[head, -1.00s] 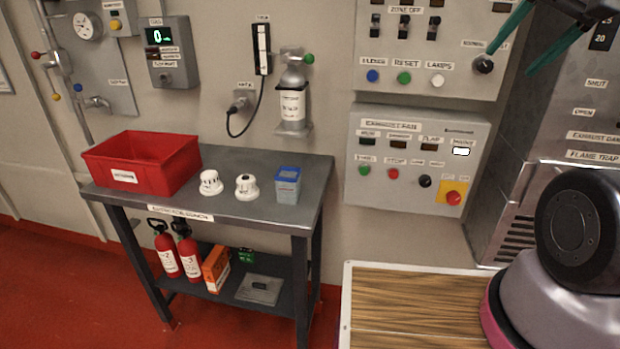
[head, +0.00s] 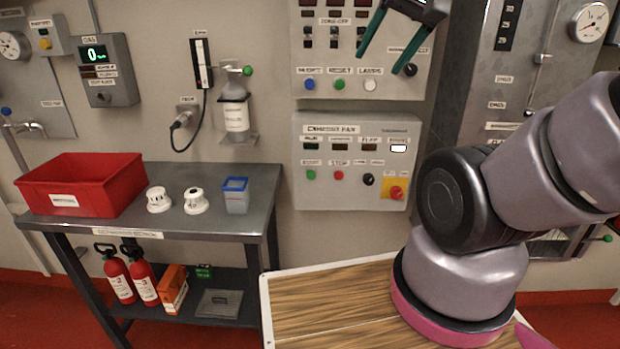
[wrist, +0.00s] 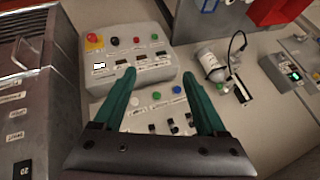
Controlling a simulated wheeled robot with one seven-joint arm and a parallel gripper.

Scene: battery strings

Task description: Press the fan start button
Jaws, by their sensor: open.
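The exhaust fan panel (head: 355,160) is a grey box on the wall, in the middle of the head view. Its green start button (head: 311,175) is at the lower left of the panel, beside a red stop button (head: 339,175). In the wrist view, which is turned upside down, the green button (wrist: 154,37) shows at the far side of the panel. My gripper (head: 384,62) is open and empty, with green fingers, in front of the upper panel and above the fan panel. In the wrist view its fingers (wrist: 160,80) are apart and touch nothing visible.
The upper panel (head: 365,95) carries blue, green and white buttons. A red emergency button (head: 396,193) on a yellow plate sits at the fan panel's lower right. A workbench (head: 250,215) stands left with a red bin (head: 85,185). A gas cylinder (head: 235,112) hangs beside the panels.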

